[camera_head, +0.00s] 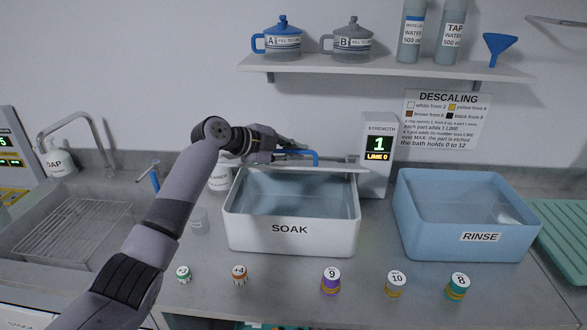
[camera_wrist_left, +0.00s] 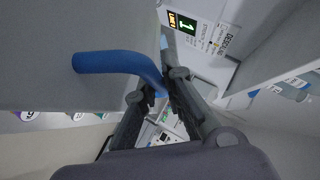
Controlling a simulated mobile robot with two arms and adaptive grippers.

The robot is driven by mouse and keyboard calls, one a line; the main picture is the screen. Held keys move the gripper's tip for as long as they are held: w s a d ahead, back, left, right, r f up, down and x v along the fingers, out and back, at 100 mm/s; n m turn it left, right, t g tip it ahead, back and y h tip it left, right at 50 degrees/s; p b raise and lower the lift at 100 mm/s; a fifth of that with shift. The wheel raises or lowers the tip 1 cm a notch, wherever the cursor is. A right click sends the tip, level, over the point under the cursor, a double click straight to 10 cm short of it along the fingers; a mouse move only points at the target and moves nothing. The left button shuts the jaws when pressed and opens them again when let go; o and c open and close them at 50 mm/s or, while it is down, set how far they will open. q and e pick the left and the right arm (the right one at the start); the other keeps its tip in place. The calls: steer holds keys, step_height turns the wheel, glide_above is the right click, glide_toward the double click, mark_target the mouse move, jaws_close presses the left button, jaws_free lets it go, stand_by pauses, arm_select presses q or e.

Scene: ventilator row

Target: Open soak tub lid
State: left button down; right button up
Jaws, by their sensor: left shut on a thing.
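The white soak tub (camera_head: 290,240), labelled SOAK, stands on the counter, and its inside with grey-blue liquid shows from above. Its pale lid (camera_head: 335,167) shows as a thin strip along the tub's back edge, tipped up; its exact angle is hard to tell. The lid's blue bar handle (camera_head: 313,153) sticks out at the back, and it also shows in the left wrist view (camera_wrist_left: 115,64) against the pale panel. My left gripper (camera_head: 290,147) reaches over the tub's back left and is shut on this handle. My right gripper is not in view.
A strength display (camera_head: 378,150) reading 1 stands close behind the tub's right end. A blue rinse tub (camera_head: 465,222) is to the right. Several numbered jars (camera_head: 331,281) line the counter front. A shelf (camera_head: 390,68) hangs above, and a sink (camera_head: 70,235) is at left.

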arm_select(q)
steer(key=shift+w+r, duration=1.2)
steer(key=shift+r, duration=0.3)
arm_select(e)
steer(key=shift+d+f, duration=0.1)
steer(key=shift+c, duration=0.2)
